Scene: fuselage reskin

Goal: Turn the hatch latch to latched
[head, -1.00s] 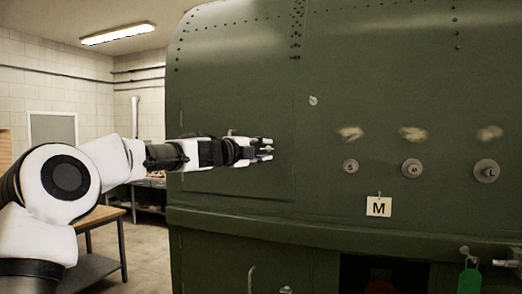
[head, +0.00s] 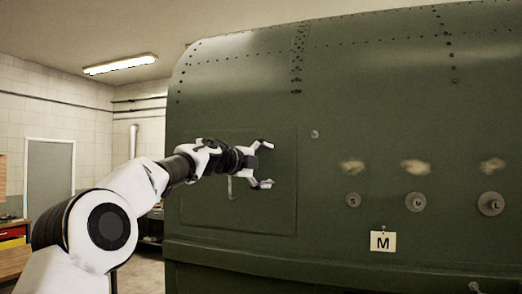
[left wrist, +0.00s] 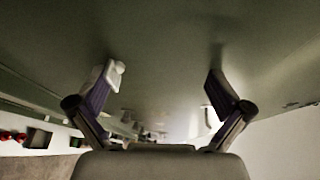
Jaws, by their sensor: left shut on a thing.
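My left gripper (head: 266,165) is in front of the square hatch panel (head: 210,218) on the green fuselage, near the panel's right edge. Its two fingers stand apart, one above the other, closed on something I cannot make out. A thin pale handle (head: 230,187), perhaps the hatch latch, hangs just below and behind the gripper's body, left of the fingertips. In the left wrist view the fingers (left wrist: 163,80) lie close under the green skin. My right gripper is not in view.
Round pegs marked S (head: 353,200), M (head: 415,202) and L (head: 491,204) stick out at the right. An M card (head: 383,242) hangs below them. A ledge (head: 330,268) runs under the panel. Free room lies at the left.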

